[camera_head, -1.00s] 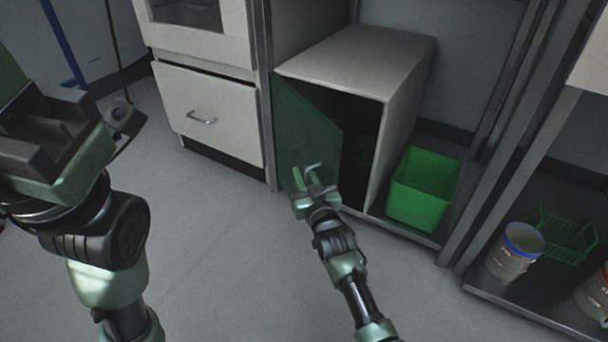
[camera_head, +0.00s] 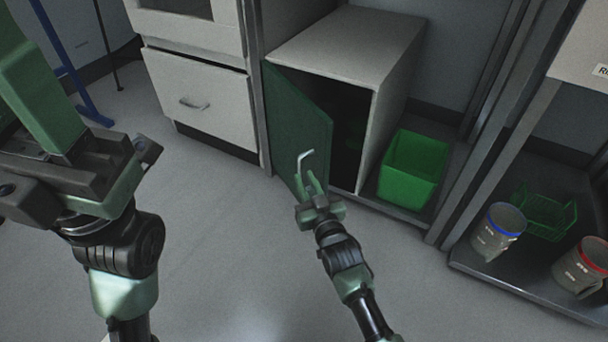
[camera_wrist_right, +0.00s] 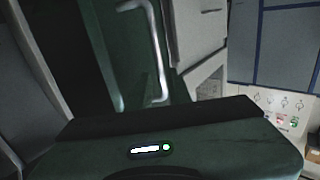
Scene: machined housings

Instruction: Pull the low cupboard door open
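The low cupboard (camera_head: 350,38) is a pale grey box. Its dark green door (camera_head: 296,118) stands partly open, hinged at the left, and the dark inside shows. A pale metal bar handle (camera_head: 305,156) is on the door's outer face; it also shows in the right wrist view (camera_wrist_right: 156,50). My right gripper (camera_head: 312,182) is just in front of the door by the handle's lower end. Its small fingers overlap the handle there, so their gap and any contact are unclear. My left gripper (camera_head: 130,160) is raised at the left, away from the cupboard; its fingers are unclear.
A green bin (camera_head: 412,170) stands close to the right of the cupboard. A white drawer unit (camera_head: 200,100) and a metal post are at the left. Two cans (camera_head: 497,230) (camera_head: 580,266) and a green wire basket (camera_head: 545,216) are on a low shelf at right. The floor in front is clear.

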